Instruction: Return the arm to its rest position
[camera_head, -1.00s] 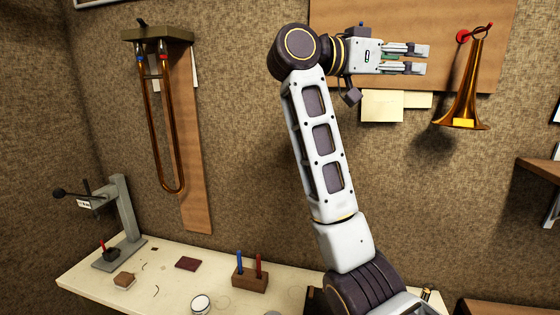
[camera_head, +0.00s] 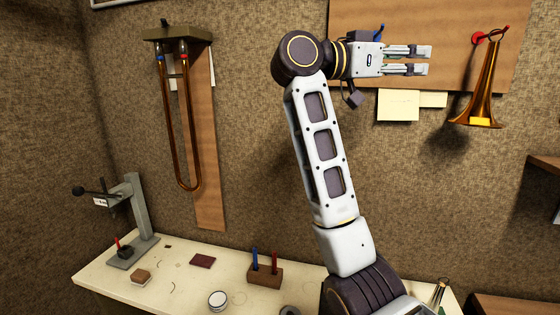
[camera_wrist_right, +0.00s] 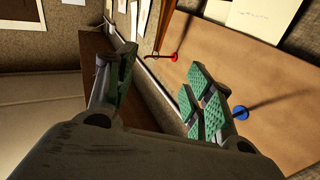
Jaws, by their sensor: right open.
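My right arm rises from the bench in the head view, with its elbow high. My right gripper (camera_head: 430,60) points to the right in front of the brown board. Its two fingers are apart, with nothing between them. In the right wrist view the gripper (camera_wrist_right: 160,92) shows green pads spread wide and an empty gap. My left gripper is not in view.
A brass bell (camera_head: 480,92) hangs right of the gripper. A blue peg (camera_wrist_right: 240,112) and a red peg (camera_wrist_right: 257,57) stick out of the board (camera_wrist_right: 275,100). A brass slide (camera_head: 171,125) hangs at left. The bench (camera_head: 190,280) holds a pen block (camera_head: 265,276).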

